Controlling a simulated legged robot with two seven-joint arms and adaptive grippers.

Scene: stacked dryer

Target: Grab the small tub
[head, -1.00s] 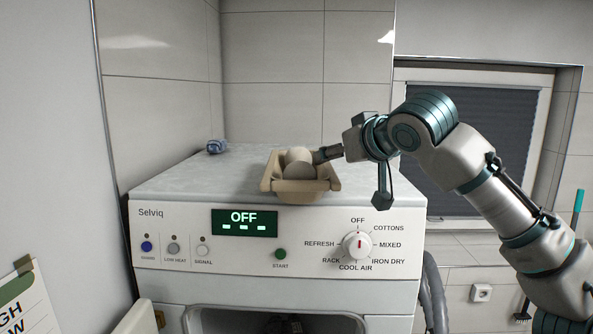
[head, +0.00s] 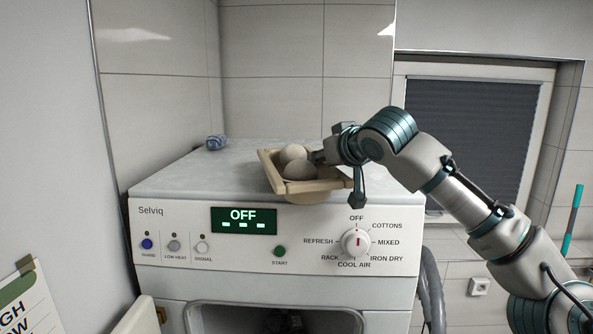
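The small tub (head: 308,187) is beige and open-topped, and sits near the front edge of the dryer top. It is turned at an angle, with rounded grey-beige balls (head: 295,160) inside. My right gripper (head: 318,158) reaches in from the right to the tub's right-hand side, close to the balls and the rim. Its fingertips are small and partly hidden there, so I cannot tell whether they are open or closed on the rim. My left gripper does not show.
The dryer top (head: 190,178) is mostly clear, with a small blue crumpled item (head: 215,142) at the back left. The dryer's front panel (head: 165,222) has a dial (head: 355,243) and a display reading OFF. Tiled walls stand behind and a grey surface at left.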

